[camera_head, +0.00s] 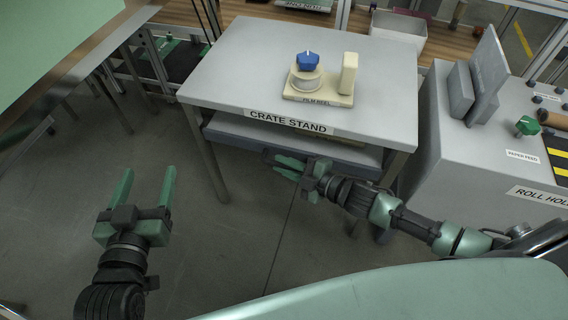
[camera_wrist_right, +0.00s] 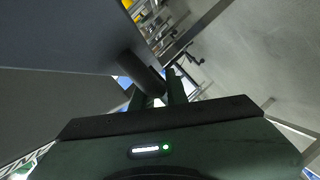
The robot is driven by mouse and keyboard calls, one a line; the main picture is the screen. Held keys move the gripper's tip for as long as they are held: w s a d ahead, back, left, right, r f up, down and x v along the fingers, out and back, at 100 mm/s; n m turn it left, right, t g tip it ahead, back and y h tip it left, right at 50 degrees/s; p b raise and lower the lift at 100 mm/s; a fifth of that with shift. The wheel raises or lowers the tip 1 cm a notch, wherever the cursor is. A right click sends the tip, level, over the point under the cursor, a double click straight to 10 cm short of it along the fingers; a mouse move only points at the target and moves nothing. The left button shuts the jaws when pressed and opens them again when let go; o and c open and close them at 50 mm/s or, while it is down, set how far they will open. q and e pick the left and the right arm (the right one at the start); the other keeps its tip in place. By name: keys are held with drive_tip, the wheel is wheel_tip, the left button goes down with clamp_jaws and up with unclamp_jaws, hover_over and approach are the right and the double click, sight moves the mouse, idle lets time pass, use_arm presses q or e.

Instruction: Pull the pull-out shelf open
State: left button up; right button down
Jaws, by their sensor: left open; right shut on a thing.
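The crate stand (camera_head: 225,75) is a grey table with a labelled front edge. The pull-out shelf (camera_head: 232,132) is a dark grey slab just under its top, its front face showing below the label. My right gripper (camera_head: 287,167) is at the shelf's front, shut on its dark handle. In the right wrist view, the dark bar of the handle (camera_wrist_right: 140,72) runs in between the green fingers (camera_wrist_right: 160,90). The handle's grasped part is mostly hidden. My left gripper (camera_head: 148,175) is open and empty over the floor, left of the stand and apart from it.
A film reel unit (camera_head: 318,85) with a blue knob sits on the stand. The grey roll holder cabinet (camera_head: 465,165) stands close on the right. A green-topped table (camera_head: 45,45) is at the upper left. The floor (camera_head: 235,230) before the stand is clear.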

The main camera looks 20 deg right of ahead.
drive_tip(key=shift+s, duration=0.1)
idle(0.8)
drive_tip(key=shift+s+a, duration=0.15)
use_arm(q)
drive_tip(key=s+a+f+g+y+p, duration=0.1)
drive_tip(key=s+a+f+g+p, duration=0.2)
drive_tip(key=s+f+g, duration=0.3)
drive_tip(key=s+a+f+g+y+p, duration=0.2)
drive_tip(key=s+a+f+g+p, duration=0.2)
drive_tip(key=s, duration=0.8)
drive_tip(key=shift+s+a+f+n+g, duration=0.2)
drive_tip(key=shift+a+f+n+g, duration=0.1)
drive_tip(key=shift+f+g, duration=1.15)
use_arm(e)
drive_tip(key=s+a, duration=0.6)
drive_tip(key=s, duration=0.3)
drive_tip(key=s+a, duration=0.6)
drive_tip(key=s, duration=0.3)
use_arm(q)
drive_tip(key=shift+f+t, duration=0.25)
use_arm(e)
drive_tip(key=shift+f, duration=0.1)
drive_tip(key=c, duration=1.7)
unclamp_jaws()
